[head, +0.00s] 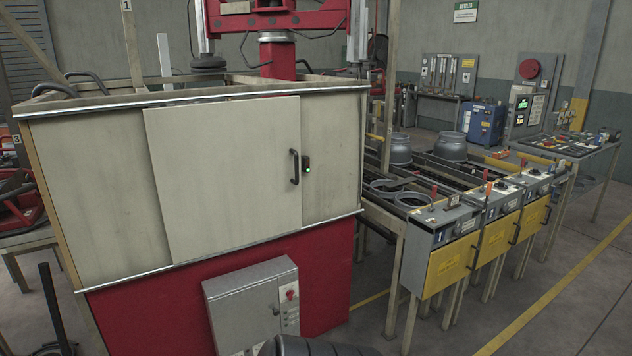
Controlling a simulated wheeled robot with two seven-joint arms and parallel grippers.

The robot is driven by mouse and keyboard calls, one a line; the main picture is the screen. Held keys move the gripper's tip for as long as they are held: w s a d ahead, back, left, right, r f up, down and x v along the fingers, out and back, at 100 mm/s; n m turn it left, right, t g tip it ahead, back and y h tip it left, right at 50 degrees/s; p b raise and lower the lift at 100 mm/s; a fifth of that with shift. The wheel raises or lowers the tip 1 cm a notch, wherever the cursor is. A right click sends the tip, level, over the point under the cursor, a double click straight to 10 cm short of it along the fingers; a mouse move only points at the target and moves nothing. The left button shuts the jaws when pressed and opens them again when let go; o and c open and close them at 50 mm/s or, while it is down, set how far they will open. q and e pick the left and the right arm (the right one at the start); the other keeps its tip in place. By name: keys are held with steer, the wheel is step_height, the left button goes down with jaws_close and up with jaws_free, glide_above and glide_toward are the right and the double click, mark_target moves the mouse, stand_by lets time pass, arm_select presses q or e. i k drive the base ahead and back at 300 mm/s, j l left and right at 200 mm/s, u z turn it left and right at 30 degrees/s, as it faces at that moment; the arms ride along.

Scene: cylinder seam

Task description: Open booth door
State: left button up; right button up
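The booth door (220,180) is a cream panel in the upper front of the booth, seen in the head view. It sits between two cream side panels and looks closed, with no gap into the booth showing. A black upright bar handle (294,168) is near the door's right edge. Neither of my grippers is recognisable in the view, and nothing touches the handle.
Metal rails run above and below the door. A grey control cabinet (245,308) with a red button stands out from the booth's red base (330,285). A dark ribbed object (318,347) is at the bottom edge. Roller benches with yellow fronts (450,268) stand right; floor beyond is clear.

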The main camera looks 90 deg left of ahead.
mark_target(227, 172)
steer(key=u, duration=3.25)
